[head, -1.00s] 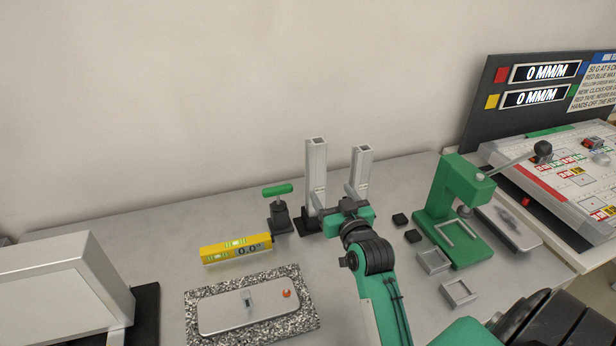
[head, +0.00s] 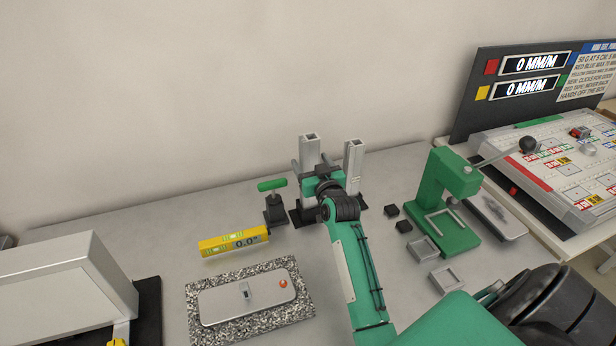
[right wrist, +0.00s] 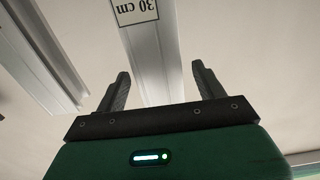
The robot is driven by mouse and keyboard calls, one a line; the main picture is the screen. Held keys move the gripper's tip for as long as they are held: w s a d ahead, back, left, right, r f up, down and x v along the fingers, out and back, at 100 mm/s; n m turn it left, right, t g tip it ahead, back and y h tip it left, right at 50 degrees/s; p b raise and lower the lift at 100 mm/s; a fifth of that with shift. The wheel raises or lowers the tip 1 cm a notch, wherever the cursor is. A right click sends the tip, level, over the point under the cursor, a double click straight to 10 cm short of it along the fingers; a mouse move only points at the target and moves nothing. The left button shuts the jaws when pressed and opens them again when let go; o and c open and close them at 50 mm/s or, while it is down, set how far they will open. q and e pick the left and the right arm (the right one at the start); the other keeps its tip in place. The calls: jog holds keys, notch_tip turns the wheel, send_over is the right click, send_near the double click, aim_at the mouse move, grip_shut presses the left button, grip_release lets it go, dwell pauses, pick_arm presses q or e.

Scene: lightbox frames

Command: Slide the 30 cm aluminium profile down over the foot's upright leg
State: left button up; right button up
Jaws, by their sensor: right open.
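A silver aluminium profile (head: 310,149) stands upright at the back of the bench. A second, slightly shorter-looking upright profile (head: 354,160) stands to its right. In the right wrist view the profile (right wrist: 150,50) bears an upside-down "30 cm" label, and the other profile (right wrist: 38,60) is to its left. My right gripper (head: 312,165) is open, its fingers on either side of the left profile with gaps visible in the wrist view (right wrist: 158,82). My gripper and arm hide the profile's lower part. I cannot tell which part is the foot's leg. My left gripper is not in view.
A green-handled clamp (head: 275,205) stands close left of the profiles. A yellow level (head: 233,241) and a speckled plate (head: 205,325) lie in front. Right of my arm are small black blocks (head: 391,210), grey trays (head: 446,279) and a green press (head: 445,195).

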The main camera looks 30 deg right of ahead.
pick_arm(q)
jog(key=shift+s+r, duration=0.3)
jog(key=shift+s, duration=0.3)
pick_arm(e)
jog(key=shift+x, duration=0.95)
grip_shut()
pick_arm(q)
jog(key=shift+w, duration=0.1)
pick_arm(e)
jog(key=shift+w+r, duration=0.1)
